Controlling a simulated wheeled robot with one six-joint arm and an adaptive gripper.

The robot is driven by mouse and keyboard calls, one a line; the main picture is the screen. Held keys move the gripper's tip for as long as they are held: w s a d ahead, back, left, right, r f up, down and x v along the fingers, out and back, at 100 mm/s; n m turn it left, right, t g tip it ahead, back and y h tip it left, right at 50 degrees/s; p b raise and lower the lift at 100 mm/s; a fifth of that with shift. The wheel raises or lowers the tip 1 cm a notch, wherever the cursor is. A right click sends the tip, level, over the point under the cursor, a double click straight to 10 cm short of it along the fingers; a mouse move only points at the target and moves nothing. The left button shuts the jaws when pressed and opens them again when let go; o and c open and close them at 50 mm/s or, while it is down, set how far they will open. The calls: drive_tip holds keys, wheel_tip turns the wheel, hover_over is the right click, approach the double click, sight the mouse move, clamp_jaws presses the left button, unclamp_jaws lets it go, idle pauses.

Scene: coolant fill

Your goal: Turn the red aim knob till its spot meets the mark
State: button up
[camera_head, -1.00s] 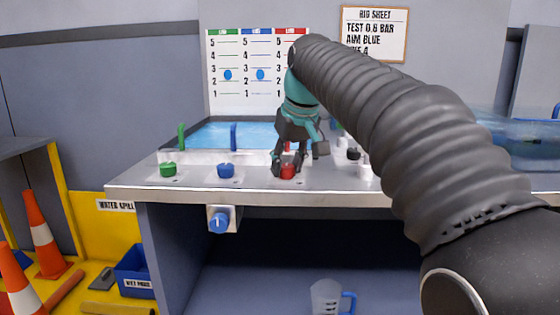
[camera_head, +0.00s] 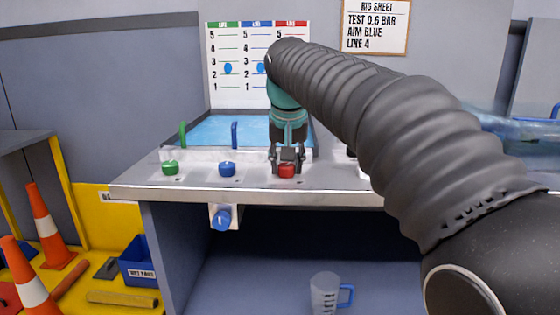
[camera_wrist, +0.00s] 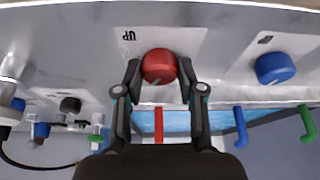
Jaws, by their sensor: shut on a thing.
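The red knob (camera_head: 286,171) stands on the front of the bench top. It also shows in the wrist view (camera_wrist: 159,66) as a round red cap with a pale line on its near side. My gripper (camera_head: 286,164) is shut on the red knob, with one finger on each side; it also shows in the wrist view (camera_wrist: 159,72). A chart (camera_head: 238,50) on the back wall has green, blue and red columns with numbered lines. Blue spots show in the green and blue columns. My arm hides most of the red column, so its spot and mark are not visible.
A blue knob (camera_head: 227,169) and a green knob (camera_head: 170,168) stand to the left. A blue dial (camera_head: 221,218) sits under the front edge. A water tank (camera_head: 208,132) lies behind. A rig sheet (camera_head: 375,27) reads "AIM BLUE" and "LINE 4".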

drive_tip(key=shift+f, duration=0.1)
drive_tip(key=o, duration=1.1)
drive_tip(key=shift+s, duration=0.1)
drive_tip(key=shift+o, duration=0.2)
drive_tip(key=v, duration=1.2)
